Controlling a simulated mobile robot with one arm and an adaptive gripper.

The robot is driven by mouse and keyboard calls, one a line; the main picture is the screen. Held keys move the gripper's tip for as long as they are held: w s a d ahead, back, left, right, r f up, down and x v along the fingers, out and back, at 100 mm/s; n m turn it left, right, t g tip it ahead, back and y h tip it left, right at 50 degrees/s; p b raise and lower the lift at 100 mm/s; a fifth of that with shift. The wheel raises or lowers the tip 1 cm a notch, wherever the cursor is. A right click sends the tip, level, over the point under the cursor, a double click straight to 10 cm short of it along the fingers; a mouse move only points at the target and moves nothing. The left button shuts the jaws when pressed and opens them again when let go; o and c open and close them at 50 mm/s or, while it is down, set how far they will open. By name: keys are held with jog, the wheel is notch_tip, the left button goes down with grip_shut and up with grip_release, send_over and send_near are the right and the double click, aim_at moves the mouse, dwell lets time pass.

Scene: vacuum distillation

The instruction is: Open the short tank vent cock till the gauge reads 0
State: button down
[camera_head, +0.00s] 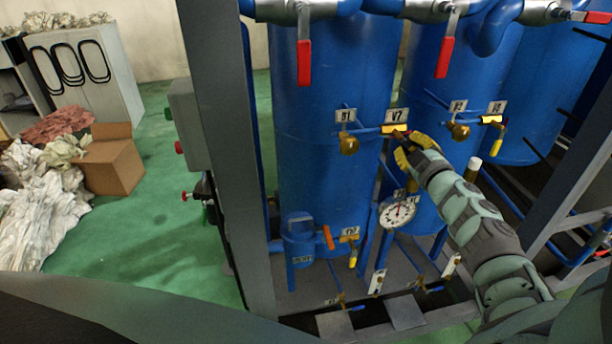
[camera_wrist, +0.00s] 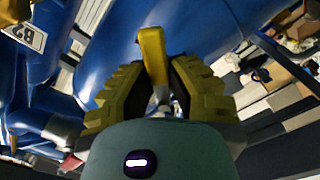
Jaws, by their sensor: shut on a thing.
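My gripper (camera_head: 408,148) is at the blue pipework below the tag V7 (camera_head: 397,116). In the wrist view its yellow ribbed fingers (camera_wrist: 158,95) are shut on a yellow cock handle (camera_wrist: 153,55), which sticks up between them. In the head view the gripper hides most of that handle. A round white gauge (camera_head: 397,212) hangs below, in front of the blue tanks; its red needle points roughly upward, but the numbers are too small to read. Which tank is the short one I cannot tell.
A brass valve tagged B1 (camera_head: 348,143) sits just left of my gripper. Another yellow-handled cock (camera_head: 495,139) is to the right. Red-handled valves (camera_head: 304,62) hang from the top pipes. A grey frame post (camera_head: 222,150) stands at left, with open green floor (camera_head: 180,225) beyond it.

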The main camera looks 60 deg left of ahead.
jog(key=n, duration=0.2)
jog(key=n+b, duration=0.1)
jog(key=shift+w+d+r+n, duration=0.1)
jog(key=shift+w+r+n, duration=0.1)
jog(key=shift+n, duration=0.2)
jog(key=shift+w+r+n+b, duration=0.1)
jog(key=shift+r+n+b, duration=0.25)
jog(key=shift+n, duration=0.45)
jog(key=shift+r+n+b, duration=0.2)
jog(key=shift+n+b, duration=0.15)
jog(key=shift+n, duration=0.45)
jog(key=c, duration=0.9)
grip_release()
jog(key=v, duration=1.2)
jog(key=shift+d, duration=0.1)
